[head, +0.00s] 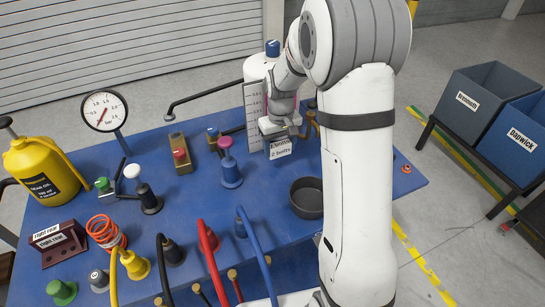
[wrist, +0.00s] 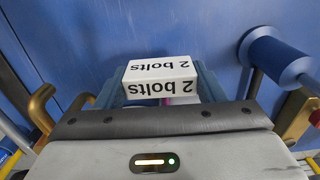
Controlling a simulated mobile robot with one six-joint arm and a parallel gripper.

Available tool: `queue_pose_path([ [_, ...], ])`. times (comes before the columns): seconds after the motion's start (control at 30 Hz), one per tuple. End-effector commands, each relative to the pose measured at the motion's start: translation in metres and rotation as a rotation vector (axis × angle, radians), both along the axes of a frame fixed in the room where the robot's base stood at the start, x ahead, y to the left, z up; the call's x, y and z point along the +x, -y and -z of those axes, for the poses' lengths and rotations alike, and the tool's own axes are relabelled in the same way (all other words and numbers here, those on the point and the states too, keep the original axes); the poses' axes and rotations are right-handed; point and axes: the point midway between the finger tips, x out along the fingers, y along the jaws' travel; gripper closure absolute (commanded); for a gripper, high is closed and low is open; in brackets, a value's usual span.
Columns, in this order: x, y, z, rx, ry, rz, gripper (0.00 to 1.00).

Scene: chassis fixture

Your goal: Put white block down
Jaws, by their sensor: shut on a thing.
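The white block (head: 281,149) with "2 bolts" labels is at my gripper near the back of the blue table. In the wrist view the white block (wrist: 161,76) sits between the two blue-grey fingers of my gripper (wrist: 160,90), which are shut on it. In the head view my gripper (head: 279,138) reaches down just above and behind the block. Its fingers are partly hidden there. I cannot tell whether the block's underside touches the table.
A white graduated panel (head: 255,113) stands just left of my gripper. A blue knob with a pink top (head: 229,168) is to the left, and a dark round bowl (head: 307,198) is in front. In the wrist view a blue spool (wrist: 280,60) is close on the right.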

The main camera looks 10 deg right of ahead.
Motion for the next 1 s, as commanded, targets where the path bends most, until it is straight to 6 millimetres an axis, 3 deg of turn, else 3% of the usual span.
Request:
queue_pose_path([
  [0.47,-0.001,0.005,0.053,0.000,-0.003,0.009,0.62],
  [0.83,0.000,0.005,0.060,0.000,0.000,0.010,0.62],
  [0.87,0.000,0.005,0.059,0.000,0.001,0.010,0.36],
  [1.0,0.000,0.005,0.058,0.000,0.000,0.011,0.24],
])
